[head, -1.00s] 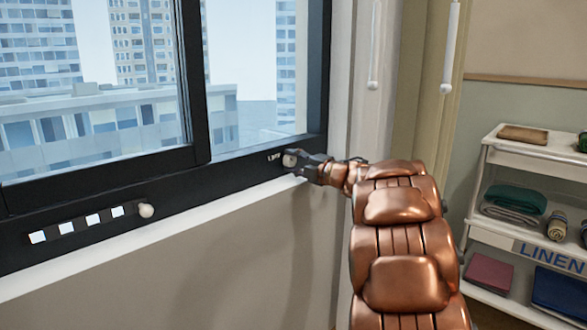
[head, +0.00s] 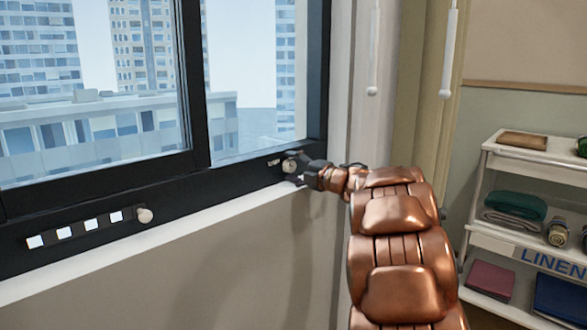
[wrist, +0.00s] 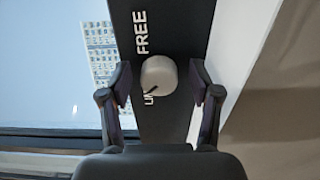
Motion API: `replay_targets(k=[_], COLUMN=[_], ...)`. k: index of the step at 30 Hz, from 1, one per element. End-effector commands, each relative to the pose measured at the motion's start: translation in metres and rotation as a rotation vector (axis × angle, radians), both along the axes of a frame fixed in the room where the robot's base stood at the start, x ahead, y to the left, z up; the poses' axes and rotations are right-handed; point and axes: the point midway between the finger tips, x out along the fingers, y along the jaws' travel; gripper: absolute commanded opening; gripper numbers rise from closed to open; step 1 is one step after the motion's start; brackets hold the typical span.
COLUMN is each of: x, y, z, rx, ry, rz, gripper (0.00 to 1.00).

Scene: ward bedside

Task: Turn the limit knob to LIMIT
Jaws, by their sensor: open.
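The limit knob (wrist: 158,75) is a round, pale grey knob on the dark window frame; it also shows in the head view (head: 289,166). In the wrist view the word FREE (wrist: 141,33) is above it, and the start of a second word, "LIM" (wrist: 150,98), shows at its lower left, partly hidden by the knob. A dark mark on the knob's lower edge lies by that second word. My gripper (wrist: 160,90) is open, with one finger on each side of the knob. Gaps show between the fingers and the knob.
The dark window frame (head: 100,240) has a white sill below it. A second pale knob (head: 144,215) sits beside several white squares at the left. Two blind cords with white ends hang at the right. A linen shelf (head: 480,195) stands at the far right.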

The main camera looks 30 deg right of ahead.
Motion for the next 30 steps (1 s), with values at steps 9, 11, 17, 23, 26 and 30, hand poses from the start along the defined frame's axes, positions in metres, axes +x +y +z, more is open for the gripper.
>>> replay_targets(k=[9,11,17,23,26,30], x=[-0.007,-0.013,-0.048,-0.084,-0.098,-0.111], y=[-0.002,-0.004,-0.013,-0.021,-0.023,-0.027], z=[0.001,0.002,0.001,0.002,0.001,0.000], rx=[-0.001,-0.002,0.000,-0.003,-0.002,0.000], ry=[-0.001,-0.001,0.000,-0.002,-0.001,0.000], rz=[-0.001,-0.001,-0.006,-0.005,-0.002,-0.003], gripper=[0.63,0.63,0.63,0.63,0.63,0.63])
